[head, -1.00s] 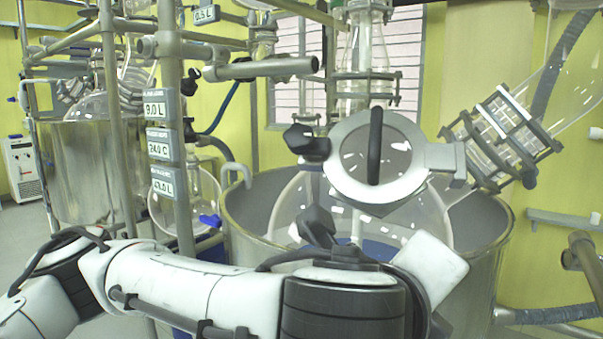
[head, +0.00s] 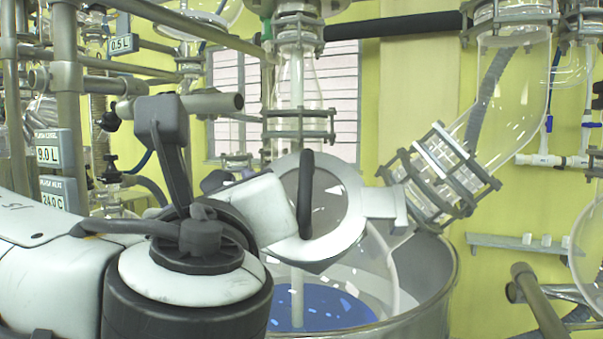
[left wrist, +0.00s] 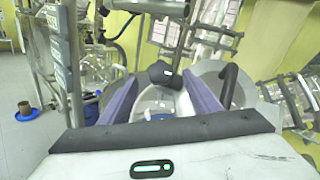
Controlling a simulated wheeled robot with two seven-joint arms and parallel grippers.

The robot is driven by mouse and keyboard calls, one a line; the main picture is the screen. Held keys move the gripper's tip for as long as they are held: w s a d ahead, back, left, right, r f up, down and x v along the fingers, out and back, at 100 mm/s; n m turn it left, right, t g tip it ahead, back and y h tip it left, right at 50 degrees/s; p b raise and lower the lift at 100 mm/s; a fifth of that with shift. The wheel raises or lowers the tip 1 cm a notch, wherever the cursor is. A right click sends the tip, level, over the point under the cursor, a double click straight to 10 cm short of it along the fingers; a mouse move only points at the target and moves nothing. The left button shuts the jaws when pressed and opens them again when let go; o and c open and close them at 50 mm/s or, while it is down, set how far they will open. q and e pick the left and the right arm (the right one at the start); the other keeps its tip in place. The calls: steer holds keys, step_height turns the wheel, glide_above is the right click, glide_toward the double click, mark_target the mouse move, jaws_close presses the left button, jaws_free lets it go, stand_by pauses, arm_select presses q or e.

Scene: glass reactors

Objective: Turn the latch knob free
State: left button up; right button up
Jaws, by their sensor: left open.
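The dark latch knob (head: 214,181) is at the left side of the round hatch lid (head: 338,228) in the head view, partly hidden by my left arm. The lid has a black bar handle (head: 306,195). In the left wrist view, the knob (left wrist: 163,73) shows ahead, between the fingers of my left gripper (left wrist: 160,79). The fingers are apart and no contact with the knob is visible. My right gripper is not in view.
The lid sits over a large metal vessel (head: 440,285). A clamped glass pipe (head: 445,175) rises to the right of the lid, and a vertical glass column (head: 297,85) stands behind it. Metal frame pipes (head: 66,80) with display labels (head: 47,155) stand at the left.

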mark_target(218, 186)
arm_select(q)
steer(key=shift+p+x, duration=0.35)
steer(key=shift+x, duration=0.75)
steer(key=shift+p+x, duration=1.2)
steer(key=shift+p, duration=0.05)
steer(key=shift+p+x, duration=0.45)
steer(key=shift+x, duration=0.75)
steer(key=shift+s+f, duration=0.1)
steer(key=shift+f, duration=0.05)
steer(key=c, duration=1.1)
